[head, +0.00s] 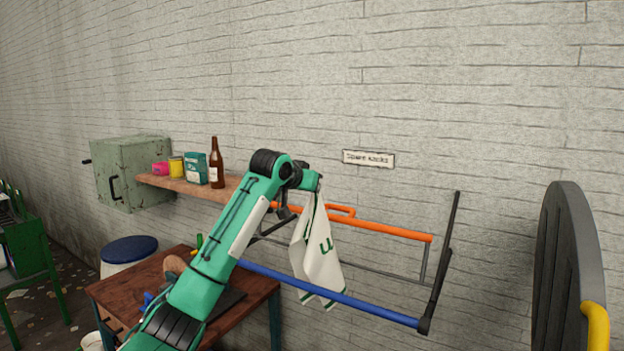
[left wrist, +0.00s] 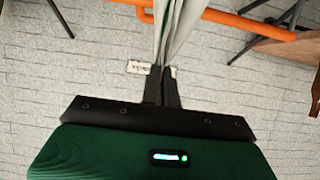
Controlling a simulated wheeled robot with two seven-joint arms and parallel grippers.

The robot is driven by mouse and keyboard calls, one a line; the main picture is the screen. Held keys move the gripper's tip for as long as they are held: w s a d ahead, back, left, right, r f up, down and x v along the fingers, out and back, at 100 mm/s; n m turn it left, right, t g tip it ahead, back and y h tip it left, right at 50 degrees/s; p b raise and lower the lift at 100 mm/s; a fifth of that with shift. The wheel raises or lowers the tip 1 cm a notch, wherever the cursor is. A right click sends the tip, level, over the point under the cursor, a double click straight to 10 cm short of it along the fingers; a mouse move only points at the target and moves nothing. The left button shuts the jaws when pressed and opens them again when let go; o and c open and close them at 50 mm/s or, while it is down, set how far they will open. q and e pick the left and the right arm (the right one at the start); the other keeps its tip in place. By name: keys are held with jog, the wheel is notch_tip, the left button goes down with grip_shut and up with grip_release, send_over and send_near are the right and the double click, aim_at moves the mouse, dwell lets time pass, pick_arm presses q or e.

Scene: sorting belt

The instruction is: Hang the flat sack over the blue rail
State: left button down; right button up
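In the left wrist view the fingers (left wrist: 161,88) pinch the pale cloth (left wrist: 175,30). The blue rail (head: 375,307) slopes down to the right and crosses in front of the sack's lower end. The sack's bottom shows a little below the rail. The sack hides part of the orange rail (head: 390,228), which is higher up. My right gripper is not in view.
A sign (head: 368,158) is on the wall above the rails. A wooden shelf (head: 218,191) holds a brown bottle (head: 215,165) and several packs. A table (head: 262,288) stands below, left of the sack. A dark round-topped object (head: 565,270) stands at far right.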

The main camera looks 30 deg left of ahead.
pick_arm(q)
jog(key=s+a+f+b, duration=0.1)
jog(key=s+f+b, duration=0.2)
jog(key=s+f, duration=0.55)
jog(key=s+f+b, duration=0.2)
jog(key=s+f, duration=0.4)
jog(key=s, duration=0.6)
jog(key=s+f+b, duration=0.4)
jog(key=f+b, duration=0.1)
jog(key=f, duration=0.6)
jog(key=w+f+b, duration=0.2)
jog(key=w+f, duration=0.3)
jog(key=f, duration=0.8)
jog(key=shift+a, duration=0.15)
dwell(0.7)
jog(key=shift+w, duration=0.1)
jog(key=shift+c, duration=1.4)
grip_release()
jog(key=shift+r, duration=0.1)
